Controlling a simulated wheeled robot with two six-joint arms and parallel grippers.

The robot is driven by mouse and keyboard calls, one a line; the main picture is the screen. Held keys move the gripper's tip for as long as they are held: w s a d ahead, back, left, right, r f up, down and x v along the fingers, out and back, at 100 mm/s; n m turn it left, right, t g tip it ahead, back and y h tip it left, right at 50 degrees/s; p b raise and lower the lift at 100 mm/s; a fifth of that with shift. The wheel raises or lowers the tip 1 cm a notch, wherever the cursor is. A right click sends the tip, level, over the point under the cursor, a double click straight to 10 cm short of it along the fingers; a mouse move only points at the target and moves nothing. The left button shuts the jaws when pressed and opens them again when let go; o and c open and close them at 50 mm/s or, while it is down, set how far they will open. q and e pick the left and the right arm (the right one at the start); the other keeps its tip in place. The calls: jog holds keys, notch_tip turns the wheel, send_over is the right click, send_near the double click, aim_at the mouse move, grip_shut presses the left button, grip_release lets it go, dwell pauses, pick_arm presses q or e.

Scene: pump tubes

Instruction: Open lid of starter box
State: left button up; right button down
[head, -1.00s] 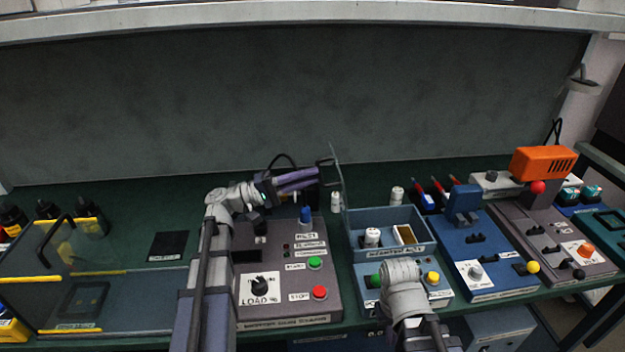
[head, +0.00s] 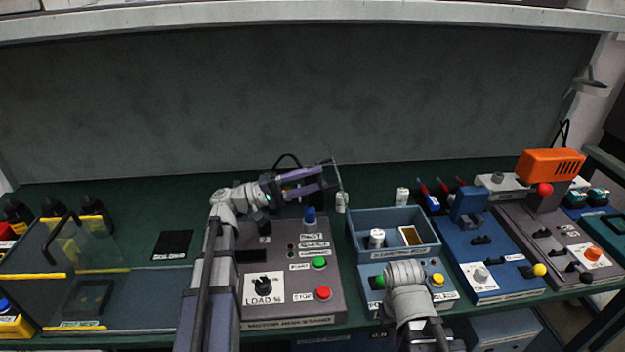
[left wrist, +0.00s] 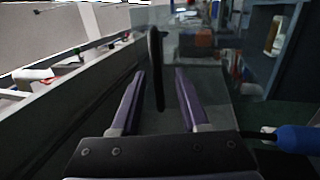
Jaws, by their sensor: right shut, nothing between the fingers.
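The starter box (head: 436,246) is a blue tray with a panel, right of centre in the head view. Its thin, see-through lid (head: 337,172) stands up at the box's left side, seen almost edge-on and leaning left. My left gripper (head: 325,179) is left of the lid, its purple fingers apart. In the left wrist view the fingers (left wrist: 157,85) are open, with a dark upright handle (left wrist: 156,60) in line with the gap. Whether they touch it I cannot tell. My right wrist is over the box's front panel and hides its fingers.
A grey panel (head: 285,308) with LOAD knob and buttons lies below my left gripper. White cylinders, one inside the box (head: 376,238), stand around. Blue and grey stations (head: 497,285) fill the right. A clear-lidded case (head: 140,285) stands left. A wall closes the back.

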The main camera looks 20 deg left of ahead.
pick_arm(q)
jog(key=b+v, duration=0.2)
jog(key=v, duration=0.6)
jog(key=shift+d+f, duration=0.1)
dwell(0.4)
